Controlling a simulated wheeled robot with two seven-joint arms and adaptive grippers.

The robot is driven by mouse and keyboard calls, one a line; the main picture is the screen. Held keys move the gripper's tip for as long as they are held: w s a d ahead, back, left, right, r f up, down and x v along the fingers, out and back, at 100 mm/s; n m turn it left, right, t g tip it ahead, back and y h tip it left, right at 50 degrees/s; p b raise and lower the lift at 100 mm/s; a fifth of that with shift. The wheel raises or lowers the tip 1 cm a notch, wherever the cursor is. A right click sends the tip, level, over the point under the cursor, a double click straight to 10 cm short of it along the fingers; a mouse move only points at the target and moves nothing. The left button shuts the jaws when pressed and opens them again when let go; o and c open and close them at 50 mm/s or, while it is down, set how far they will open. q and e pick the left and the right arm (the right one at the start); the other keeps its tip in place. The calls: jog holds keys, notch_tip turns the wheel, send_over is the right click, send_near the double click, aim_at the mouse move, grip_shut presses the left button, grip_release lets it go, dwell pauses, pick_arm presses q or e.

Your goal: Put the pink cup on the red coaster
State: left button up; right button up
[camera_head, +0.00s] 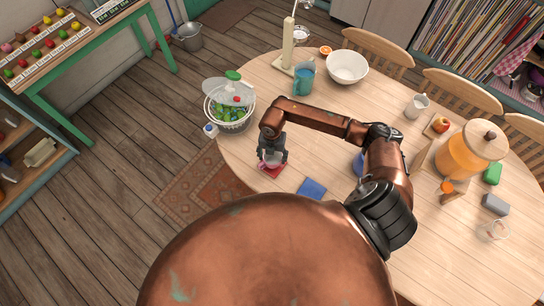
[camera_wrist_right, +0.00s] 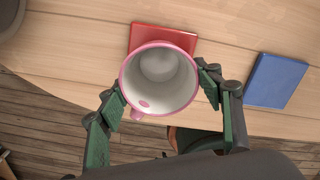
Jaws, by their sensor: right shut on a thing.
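The pink cup (camera_wrist_right: 158,80), with a pink rim and white inside, is between the fingers of my right gripper (camera_wrist_right: 168,105) in the right wrist view. In the head view the cup (camera_head: 270,158) shows under my right gripper (camera_head: 272,160), which is shut on it. The red coaster (camera_wrist_right: 180,38) lies on the table, partly hidden by the cup in the wrist view. In the head view the red coaster (camera_head: 270,172) shows just below the cup; I cannot tell whether they touch. My left gripper is not in view.
A blue square coaster (camera_head: 312,188) lies to the right of the red one. The table edge is close to the red coaster.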

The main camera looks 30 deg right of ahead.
jog(key=shift+f, duration=0.3)
jog(key=shift+f, duration=0.2)
dwell(0.3)
jog(key=o, duration=1.4)
notch_tip(320, 180, up, 12)
grip_shut()
dwell(1.0)
dwell(0.5)
jog(key=shift+r, duration=0.1)
dwell(0.4)
